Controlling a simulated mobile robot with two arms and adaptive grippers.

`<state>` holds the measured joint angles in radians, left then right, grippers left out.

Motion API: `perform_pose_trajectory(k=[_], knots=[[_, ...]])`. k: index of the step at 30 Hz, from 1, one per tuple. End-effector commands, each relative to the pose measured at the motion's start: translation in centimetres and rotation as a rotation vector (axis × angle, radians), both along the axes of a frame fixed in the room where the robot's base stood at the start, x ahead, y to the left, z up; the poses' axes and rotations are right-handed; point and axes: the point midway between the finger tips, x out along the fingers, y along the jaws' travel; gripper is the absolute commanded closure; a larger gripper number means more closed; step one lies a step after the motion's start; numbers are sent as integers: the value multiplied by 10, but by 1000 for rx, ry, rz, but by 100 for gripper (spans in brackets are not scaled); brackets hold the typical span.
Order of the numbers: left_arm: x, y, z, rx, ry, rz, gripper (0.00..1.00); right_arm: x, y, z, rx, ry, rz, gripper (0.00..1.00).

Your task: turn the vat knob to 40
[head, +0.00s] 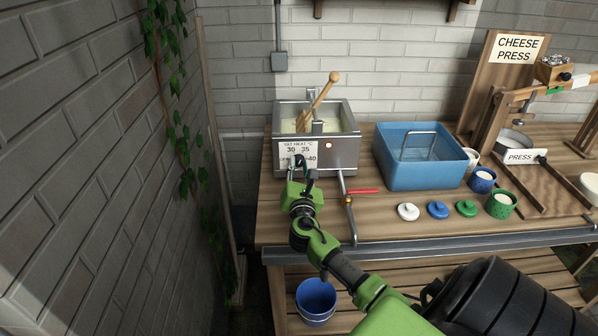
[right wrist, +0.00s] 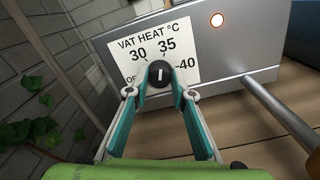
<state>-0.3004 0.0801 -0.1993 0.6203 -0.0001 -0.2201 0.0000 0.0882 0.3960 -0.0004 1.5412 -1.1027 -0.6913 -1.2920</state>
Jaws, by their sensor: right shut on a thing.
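The vat (head: 345,150) is a steel box with a white label (head: 292,149) marked VAT HEAT °C, with OFF, 30, 35 and 40. The black knob (right wrist: 160,74) sits at the label's lower middle in the right wrist view. Its white mark stands upright in that picture, pointing roughly toward 35, not toward 40. My right gripper (head: 301,172) is at the front of the vat, its fingers on both sides of the knob, shut on it. In the head view the gripper partly hides the knob and the label. My left gripper is not in view.
A lit lamp (right wrist: 217,20) is on the vat front. A red-handled tap (head: 362,191) stands right of the knob. A blue basin (head: 420,178), small lids and cups are further right, before the cheese press (head: 518,155). A brick wall (head: 80,170) with ivy closes the left.

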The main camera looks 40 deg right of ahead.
Motion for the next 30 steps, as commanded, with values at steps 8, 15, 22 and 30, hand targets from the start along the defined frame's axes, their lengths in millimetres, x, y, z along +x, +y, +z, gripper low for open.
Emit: perform_pose_trajectory(k=[8,15,22,30], knots=[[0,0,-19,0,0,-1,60,-1,0,-4,204,-170,0,99],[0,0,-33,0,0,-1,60,0,0,-4,379,-318,0,99],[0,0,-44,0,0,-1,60,-1,0,-4,542,-455,0,99],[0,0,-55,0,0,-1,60,-1,0,-4,698,-585,-1,99]])
